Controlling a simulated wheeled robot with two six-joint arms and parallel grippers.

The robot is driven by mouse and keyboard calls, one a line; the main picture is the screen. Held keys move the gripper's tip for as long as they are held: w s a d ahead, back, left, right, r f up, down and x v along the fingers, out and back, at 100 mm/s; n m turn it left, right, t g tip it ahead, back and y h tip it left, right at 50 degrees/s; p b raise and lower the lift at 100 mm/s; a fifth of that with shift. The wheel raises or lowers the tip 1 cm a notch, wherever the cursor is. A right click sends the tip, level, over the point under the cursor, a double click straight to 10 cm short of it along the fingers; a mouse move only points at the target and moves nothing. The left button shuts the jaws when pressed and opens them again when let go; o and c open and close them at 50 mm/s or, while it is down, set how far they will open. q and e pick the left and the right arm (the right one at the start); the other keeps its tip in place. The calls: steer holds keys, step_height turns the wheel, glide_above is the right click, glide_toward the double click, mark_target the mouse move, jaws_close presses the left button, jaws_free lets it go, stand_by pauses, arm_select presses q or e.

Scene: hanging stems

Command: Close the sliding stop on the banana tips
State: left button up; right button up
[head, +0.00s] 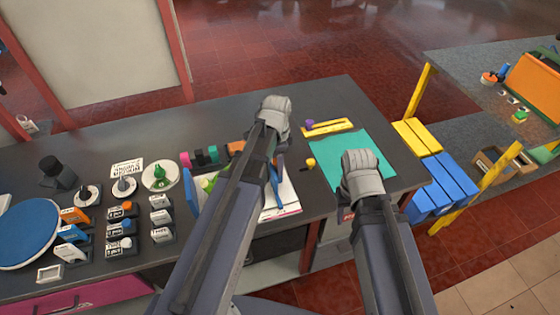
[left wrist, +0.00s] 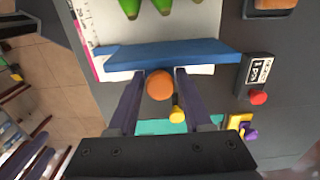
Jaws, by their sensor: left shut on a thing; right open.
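The blue sliding stop (left wrist: 170,55) is a bar lying across the white board in the left wrist view; its edge also shows in the head view (head: 275,185). An orange round knob (left wrist: 160,85) sits on the stop's near side. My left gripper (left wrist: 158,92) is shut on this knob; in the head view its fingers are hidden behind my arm. Green banana tips (left wrist: 162,5) point toward the stop, with white board between. The bananas (head: 207,183) are partly hidden in the head view. My right gripper is to the right, over the teal mat's near edge, its fingers mostly hidden.
A small yellow knob (left wrist: 177,114) stands just beyond the stop, and a black block with a red knob (left wrist: 258,97) stands beside it. The teal mat (head: 335,150) and a yellow tray (head: 328,128) lie right. Labelled blocks and a blue disc (head: 28,232) fill the left.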

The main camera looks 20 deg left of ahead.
arm_select(q)
steer(key=shift+s+a, duration=0.35)
steer(key=shift+a, duration=0.2)
steer(key=shift+s+a, duration=0.2)
steer(key=shift+a, duration=0.1)
steer(key=shift+s+a, duration=0.2)
steer(key=shift+a, duration=0.1)
steer(key=shift+s+a, duration=0.2)
steer(key=shift+a, duration=0.1)
steer(key=shift+s+a, duration=0.4)
steer(key=shift+a, duration=0.2)
steer(key=shift+s+a, duration=0.4)
steer(key=shift+a, duration=0.15)
stand_by(0.3)
steer(key=shift+s+a, duration=0.1)
stand_by(0.6)
